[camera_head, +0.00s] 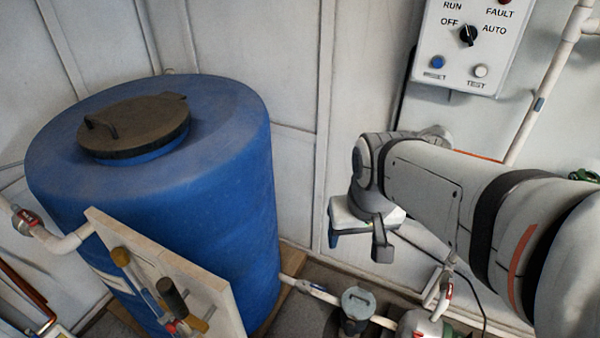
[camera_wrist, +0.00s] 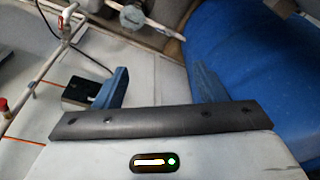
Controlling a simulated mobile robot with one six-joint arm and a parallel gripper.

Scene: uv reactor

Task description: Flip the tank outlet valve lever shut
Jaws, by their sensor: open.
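The big blue tank (camera_head: 235,180) stands left of centre, with a dark lid on top. A white pipe leaves its lower right side, with a small fitting (camera_head: 318,289) close to the tank. This may be the outlet valve, but its lever is too small to make out.
A grey-capped fitting (camera_head: 357,302) sits further along the pipe. A red-handled valve (camera_head: 447,291) stands right of it, and another (camera_head: 26,221) is at far left. A board with tools (camera_head: 190,285) leans before the tank. A control box (camera_head: 465,45) hangs on the wall.

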